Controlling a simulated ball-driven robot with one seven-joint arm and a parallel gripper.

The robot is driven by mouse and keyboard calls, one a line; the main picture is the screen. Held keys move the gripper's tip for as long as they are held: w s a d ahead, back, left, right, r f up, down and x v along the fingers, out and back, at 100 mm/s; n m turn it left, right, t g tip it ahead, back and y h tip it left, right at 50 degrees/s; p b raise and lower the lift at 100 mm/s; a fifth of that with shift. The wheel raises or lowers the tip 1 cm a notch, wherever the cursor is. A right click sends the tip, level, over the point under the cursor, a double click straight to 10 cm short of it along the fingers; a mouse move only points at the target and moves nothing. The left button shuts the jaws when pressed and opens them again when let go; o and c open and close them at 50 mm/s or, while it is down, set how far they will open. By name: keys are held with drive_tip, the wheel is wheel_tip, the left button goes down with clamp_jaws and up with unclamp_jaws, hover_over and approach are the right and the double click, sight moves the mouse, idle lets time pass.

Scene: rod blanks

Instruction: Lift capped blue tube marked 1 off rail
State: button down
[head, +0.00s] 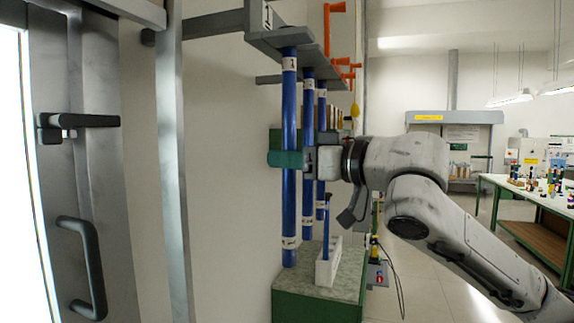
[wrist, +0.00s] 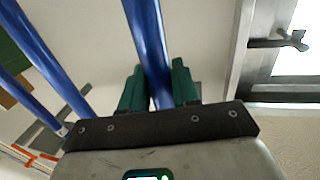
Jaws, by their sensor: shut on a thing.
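The blue tube marked 1 (head: 289,110) stands upright nearest me under the grey rail (head: 270,42), with white labels near its top and bottom. Its top end meets the rail's underside; a cap cannot be made out. My gripper (head: 287,159) is shut on this tube at about mid-height, its green fingers around it. In the wrist view the tube (wrist: 148,40) runs between the two green fingers (wrist: 160,88). The fingers hide part of the tube. Whether its lower end touches the counter cannot be told.
Two more blue tubes (head: 308,95) (head: 321,105) stand close behind. A white holder (head: 328,262) with a thin blue rod stands on the stone-topped green cabinet (head: 345,272). Orange hooks (head: 327,30) hang behind the rail. A metal door (head: 85,160) and post are at left. Open floor lies at right.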

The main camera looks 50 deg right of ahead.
sight(295, 124)
wheel_tip(295, 124, up, 6)
drive_tip(key=shift+f+b, duration=0.1)
drive_tip(key=shift+b, duration=0.4)
drive_tip(key=s+d+b, duration=0.2)
drive_tip(key=s+d, duration=0.1)
drive_tip(key=s, duration=0.6)
drive_tip(key=s+d+b, duration=0.2)
drive_tip(key=s+d, duration=0.1)
drive_tip(key=s, duration=0.6)
drive_tip(key=shift+s+d+r, duration=0.2)
drive_tip(key=shift+d, duration=0.15)
